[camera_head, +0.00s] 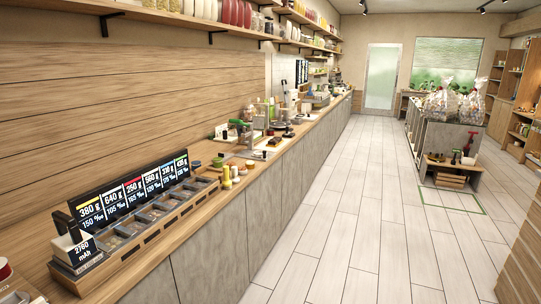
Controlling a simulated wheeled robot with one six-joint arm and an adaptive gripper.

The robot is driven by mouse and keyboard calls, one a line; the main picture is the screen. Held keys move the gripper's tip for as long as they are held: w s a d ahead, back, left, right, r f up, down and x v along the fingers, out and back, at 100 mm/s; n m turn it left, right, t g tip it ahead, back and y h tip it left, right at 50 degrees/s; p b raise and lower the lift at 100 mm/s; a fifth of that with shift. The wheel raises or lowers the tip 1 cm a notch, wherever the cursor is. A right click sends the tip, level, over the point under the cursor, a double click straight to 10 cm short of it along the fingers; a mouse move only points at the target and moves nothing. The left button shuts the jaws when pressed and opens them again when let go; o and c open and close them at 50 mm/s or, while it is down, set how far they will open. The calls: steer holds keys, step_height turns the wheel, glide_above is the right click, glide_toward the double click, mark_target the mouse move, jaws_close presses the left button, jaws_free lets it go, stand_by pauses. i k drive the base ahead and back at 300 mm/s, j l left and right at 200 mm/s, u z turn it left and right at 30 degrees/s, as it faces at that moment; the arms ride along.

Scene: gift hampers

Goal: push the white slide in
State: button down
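I cannot make out a white slide for certain in the head view. A white box-like piece (73,247) with dark lettering and a black part on top sits at the near left end of a row of compartments (150,222) on the long counter. I cannot tell whether it slides. My gripper is not in view.
The long wooden counter (217,205) runs along the left wall. Black number displays (130,190) stand behind the compartments. Yellow and white containers (231,177) and equipment stand farther along. A display stand (449,171) is at right. The tiled aisle (350,220) is clear.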

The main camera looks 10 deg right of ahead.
mark_target(261, 152)
steer(key=i+z, duration=0.1)
steer(key=i, duration=0.7)
steer(key=i+l+z, duration=0.1)
steer(key=i, duration=0.75)
steer(key=i+z, duration=0.1)
steer(key=i, duration=0.7)
steer(key=i+j+z, duration=0.1)
steer(key=i, duration=0.7)
steer(key=j, duration=0.1)
